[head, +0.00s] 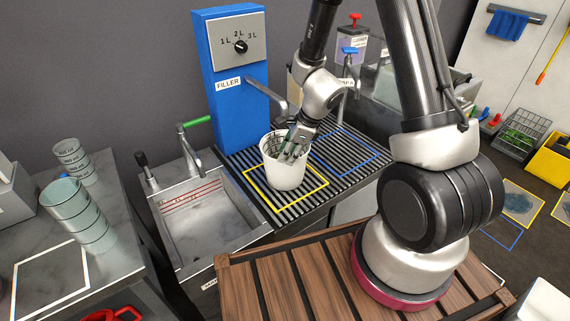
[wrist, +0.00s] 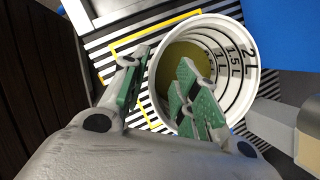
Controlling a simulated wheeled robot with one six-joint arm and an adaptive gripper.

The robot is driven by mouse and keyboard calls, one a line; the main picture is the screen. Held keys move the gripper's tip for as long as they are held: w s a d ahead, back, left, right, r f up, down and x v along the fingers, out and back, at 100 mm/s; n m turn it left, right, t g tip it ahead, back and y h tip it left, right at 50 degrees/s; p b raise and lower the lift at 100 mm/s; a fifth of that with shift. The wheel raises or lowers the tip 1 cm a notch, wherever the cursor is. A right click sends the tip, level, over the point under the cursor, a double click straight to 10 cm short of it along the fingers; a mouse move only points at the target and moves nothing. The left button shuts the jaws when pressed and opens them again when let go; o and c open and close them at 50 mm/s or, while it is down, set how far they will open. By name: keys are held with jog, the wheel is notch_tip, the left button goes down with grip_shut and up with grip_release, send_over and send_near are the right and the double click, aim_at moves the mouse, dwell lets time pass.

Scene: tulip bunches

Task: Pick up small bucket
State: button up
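A white bucket (head: 284,168) with black litre marks stands upright on the slatted grate, inside the yellow outline, below the filler spout. In the wrist view the bucket (wrist: 232,85) shows its marks up to 2 L and an olive-coloured surface at the bottom. My gripper (head: 292,147) points down at the bucket's rim. In the wrist view my gripper (wrist: 162,62) is open, with one green-padded finger outside the wall and the other over the bucket's inside. A gap shows between the fingers and the wall. Whether this is the small bucket, I cannot tell.
The blue filler (head: 236,85) with a dial stands behind the bucket. A sink (head: 205,220) with a green-handled tap lies left. Stacked small buckets (head: 72,157) and larger buckets (head: 75,212) stand on the left counter. A blue outline (head: 350,150) on the grate is clear.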

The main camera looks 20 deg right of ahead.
aim_at(283, 170)
jog(key=x, duration=0.5)
jog(key=shift+d+f, duration=0.1)
jog(key=shift+d, duration=0.1)
grip_shut()
